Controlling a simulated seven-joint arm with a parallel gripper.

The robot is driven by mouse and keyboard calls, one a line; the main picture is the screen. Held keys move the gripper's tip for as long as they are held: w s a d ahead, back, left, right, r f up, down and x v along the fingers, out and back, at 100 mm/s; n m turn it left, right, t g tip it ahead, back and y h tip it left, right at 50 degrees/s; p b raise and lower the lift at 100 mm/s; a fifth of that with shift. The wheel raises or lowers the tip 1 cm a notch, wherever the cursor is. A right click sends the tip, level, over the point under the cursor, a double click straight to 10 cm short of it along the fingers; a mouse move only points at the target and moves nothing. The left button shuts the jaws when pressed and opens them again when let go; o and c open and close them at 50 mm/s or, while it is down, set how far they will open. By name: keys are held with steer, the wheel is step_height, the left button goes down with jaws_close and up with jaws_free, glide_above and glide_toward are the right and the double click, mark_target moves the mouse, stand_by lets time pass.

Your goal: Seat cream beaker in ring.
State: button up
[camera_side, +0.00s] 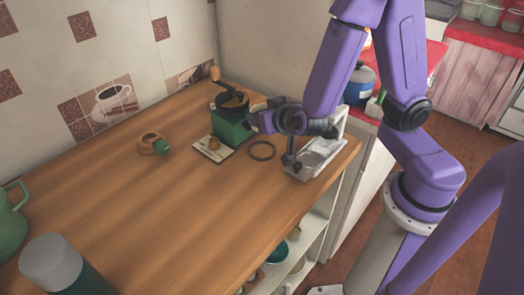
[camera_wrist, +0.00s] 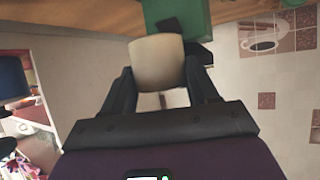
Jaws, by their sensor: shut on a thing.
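The cream beaker (camera_wrist: 157,62) is between the two dark fingers of my gripper (camera_wrist: 160,85) in the wrist view, and they are shut on it. In the side view my gripper (camera_side: 254,119) is above the counter, close to the right side of the green grinder box, and the beaker is mostly hidden or too small to make out there. The dark ring (camera_side: 262,159) lies flat on the wooden counter, below my gripper and right of the green box. Its middle looks empty. The ring cannot be made out in the wrist view.
The green grinder (camera_side: 232,131) with a crank stands close beside my gripper. A pale tile (camera_side: 203,150) with a small brass piece lies left of it. A metal tray (camera_side: 325,160) is right of the ring, near the counter edge. The front middle of the counter is clear.

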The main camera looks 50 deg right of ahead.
steer(key=shift+f, duration=4.25)
steer(key=shift+f, duration=0.15)
steer(key=o, duration=1.1)
steer(key=shift+c, duration=0.2)
